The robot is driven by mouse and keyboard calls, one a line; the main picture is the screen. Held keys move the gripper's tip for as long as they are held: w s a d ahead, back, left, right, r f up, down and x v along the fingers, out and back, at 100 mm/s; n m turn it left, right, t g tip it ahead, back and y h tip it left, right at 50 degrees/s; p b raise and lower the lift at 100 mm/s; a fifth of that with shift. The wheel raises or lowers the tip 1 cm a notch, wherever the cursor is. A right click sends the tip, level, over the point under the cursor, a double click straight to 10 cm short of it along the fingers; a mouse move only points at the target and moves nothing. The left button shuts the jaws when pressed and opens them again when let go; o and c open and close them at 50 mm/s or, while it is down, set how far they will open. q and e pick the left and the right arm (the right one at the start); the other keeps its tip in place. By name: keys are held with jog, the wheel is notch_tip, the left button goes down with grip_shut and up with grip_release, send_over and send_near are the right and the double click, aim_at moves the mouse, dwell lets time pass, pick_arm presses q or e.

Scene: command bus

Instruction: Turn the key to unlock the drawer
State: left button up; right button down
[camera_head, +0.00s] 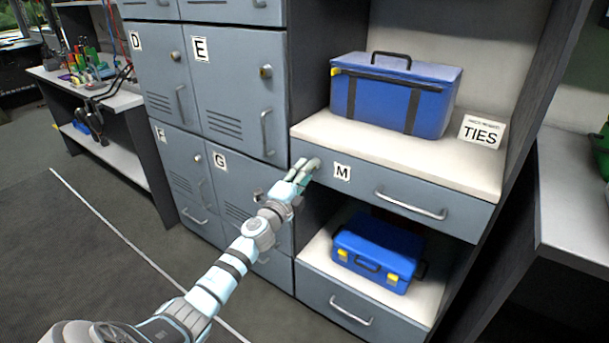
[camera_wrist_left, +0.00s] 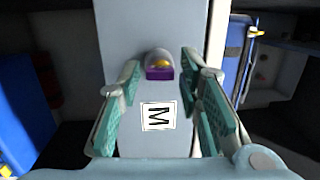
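The drawer (camera_head: 362,185), labelled M, is a grey front with a bar handle (camera_head: 410,205) and looks closed under the upper shelf. The drawer front (camera_wrist_left: 150,25) also shows in the left wrist view, with its M label sideways. A small rounded lock with a purple and yellow key-like piece (camera_wrist_left: 160,72) sits on that front; the gripper hides it in the head view. My left gripper (camera_head: 307,167) is at the drawer's left end. In the wrist view its green-padded fingers (camera_wrist_left: 163,78) are apart, either side of the lock, with no clear contact. My right gripper is not seen.
A blue case (camera_head: 385,100) and a TIES sign (camera_head: 481,132) stand on the shelf above the drawer. A smaller blue toolbox (camera_head: 375,255) stands below it. Grey lockers (camera_head: 235,85) are to the left. Open floor (camera_head: 90,270) lies at lower left.

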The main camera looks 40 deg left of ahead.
pick_arm(q)
grip_shut()
jog(key=m+b, duration=0.2)
jog(key=m, duration=0.2)
jog(key=shift+a+r+h, duration=0.1)
jog(key=shift+h, duration=0.2)
